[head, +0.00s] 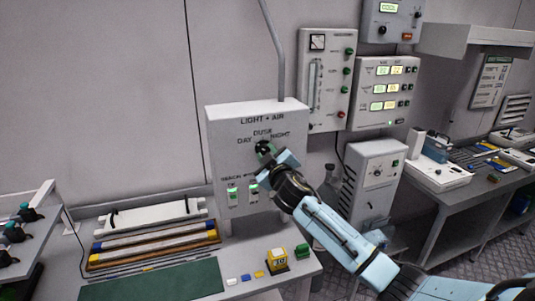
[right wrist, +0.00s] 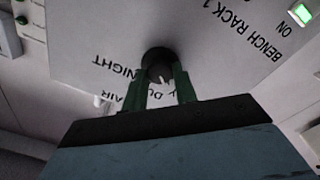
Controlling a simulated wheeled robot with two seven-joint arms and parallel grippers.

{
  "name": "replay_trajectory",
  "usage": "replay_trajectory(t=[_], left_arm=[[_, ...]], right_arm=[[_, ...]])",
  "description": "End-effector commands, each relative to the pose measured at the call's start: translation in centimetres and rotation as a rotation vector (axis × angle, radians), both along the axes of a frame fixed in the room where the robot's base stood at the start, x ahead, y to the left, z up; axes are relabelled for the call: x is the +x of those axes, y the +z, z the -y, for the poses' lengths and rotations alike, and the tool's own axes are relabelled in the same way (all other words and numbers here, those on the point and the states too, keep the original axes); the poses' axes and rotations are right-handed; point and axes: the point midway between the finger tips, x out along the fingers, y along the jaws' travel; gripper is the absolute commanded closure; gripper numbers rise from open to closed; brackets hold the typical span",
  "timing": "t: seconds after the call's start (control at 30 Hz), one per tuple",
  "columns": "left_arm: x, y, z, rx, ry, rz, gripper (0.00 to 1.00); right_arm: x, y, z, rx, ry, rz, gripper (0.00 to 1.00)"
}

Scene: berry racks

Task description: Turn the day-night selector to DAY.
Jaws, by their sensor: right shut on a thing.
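The light and air box (head: 230,120) stands on the bench against the wall, with DAY, DUSK and NIGHT printed around a dark round selector knob (head: 262,147). My right gripper (head: 267,153) reaches the knob from the lower right. In the right wrist view, its two green fingers (right wrist: 160,88) are shut on the selector knob (right wrist: 157,57), one on each side. The labels look upside down there. A pale mark shows between the fingers, but I cannot tell which label the knob points to. My left gripper is not in view.
Lit green switches (head: 233,194) sit below the knob on the same box. The bench holds tubes on a rack (head: 150,240), a green mat (head: 150,284), small colored blocks and a yellow timer (head: 276,260). Control panels (head: 384,95) hang on the wall to the right.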

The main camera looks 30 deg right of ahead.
Motion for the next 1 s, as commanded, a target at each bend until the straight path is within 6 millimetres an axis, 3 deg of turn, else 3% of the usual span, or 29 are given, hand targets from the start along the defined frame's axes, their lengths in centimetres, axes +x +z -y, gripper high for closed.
replay_trajectory(t=[0.53,0.57,0.7,1.0], left_arm=[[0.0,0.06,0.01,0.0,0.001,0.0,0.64],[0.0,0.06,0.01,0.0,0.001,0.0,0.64],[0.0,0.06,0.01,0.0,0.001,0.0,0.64],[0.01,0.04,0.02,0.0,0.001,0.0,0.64]], right_arm=[[0.01,0.11,0.01,-0.026,0.0,-0.003,0.94],[0.01,0.11,0.01,-0.026,0.0,-0.003,0.68],[0.0,0.09,0.02,-0.025,0.001,-0.004,0.5],[-0.08,0.01,-0.02,-0.024,0.001,-0.005,0.5]])
